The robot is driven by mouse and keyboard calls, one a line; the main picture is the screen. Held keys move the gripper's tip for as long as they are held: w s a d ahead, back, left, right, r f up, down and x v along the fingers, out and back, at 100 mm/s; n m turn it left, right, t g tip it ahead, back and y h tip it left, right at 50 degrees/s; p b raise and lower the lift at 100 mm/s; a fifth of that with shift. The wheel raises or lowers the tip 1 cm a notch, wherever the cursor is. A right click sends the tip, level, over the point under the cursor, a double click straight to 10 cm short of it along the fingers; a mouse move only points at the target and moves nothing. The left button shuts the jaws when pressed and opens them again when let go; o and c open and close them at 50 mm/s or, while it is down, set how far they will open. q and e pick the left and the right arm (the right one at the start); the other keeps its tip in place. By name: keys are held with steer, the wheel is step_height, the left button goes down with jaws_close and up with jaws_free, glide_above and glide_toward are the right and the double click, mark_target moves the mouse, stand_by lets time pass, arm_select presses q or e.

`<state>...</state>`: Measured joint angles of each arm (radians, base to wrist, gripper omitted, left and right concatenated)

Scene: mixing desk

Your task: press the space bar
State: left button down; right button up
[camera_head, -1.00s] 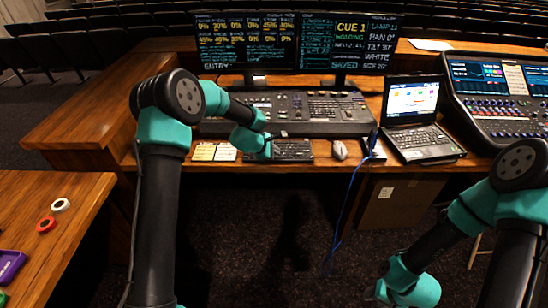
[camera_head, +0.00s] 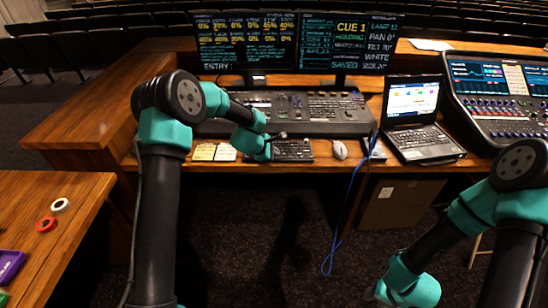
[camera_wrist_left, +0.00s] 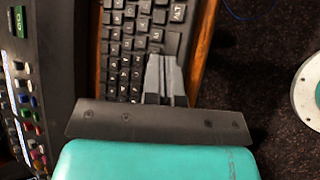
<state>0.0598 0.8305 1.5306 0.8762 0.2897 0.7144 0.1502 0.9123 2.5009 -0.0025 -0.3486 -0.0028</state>
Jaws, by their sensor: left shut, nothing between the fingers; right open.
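The black keyboard (camera_head: 292,151) lies at the front edge of the desk, below the lighting console. In the left wrist view the keyboard (camera_wrist_left: 122,60) stands turned on its side, with its wooden desk edge to the right. A plain dark long key, apparently the space bar (camera_wrist_left: 172,43), lies below the ALT key, partly covered by my fingers. My left gripper (camera_head: 277,136) is shut and empty, over the left part of the keyboard. Its fingertips (camera_wrist_left: 163,60) overlap the long key in the wrist view; whether they touch it I cannot tell. My right gripper is out of view.
The lighting console (camera_head: 305,112) stands just behind the keyboard. A white mouse (camera_head: 340,149), a blue cable (camera_head: 351,190) and a laptop (camera_head: 418,125) are to its right. Sticky notes (camera_head: 214,152) lie to its left. Two monitors (camera_head: 246,42) stand at the back.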

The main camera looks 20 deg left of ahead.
stand_by(0.4)
arm_select(q)
steer(key=shift+r, duration=0.7)
steer(key=shift+r, duration=0.1)
steer(key=shift+r, duration=2.4)
steer(key=c, duration=1.8)
jaws_free()
steer(key=shift+c, duration=0.2)
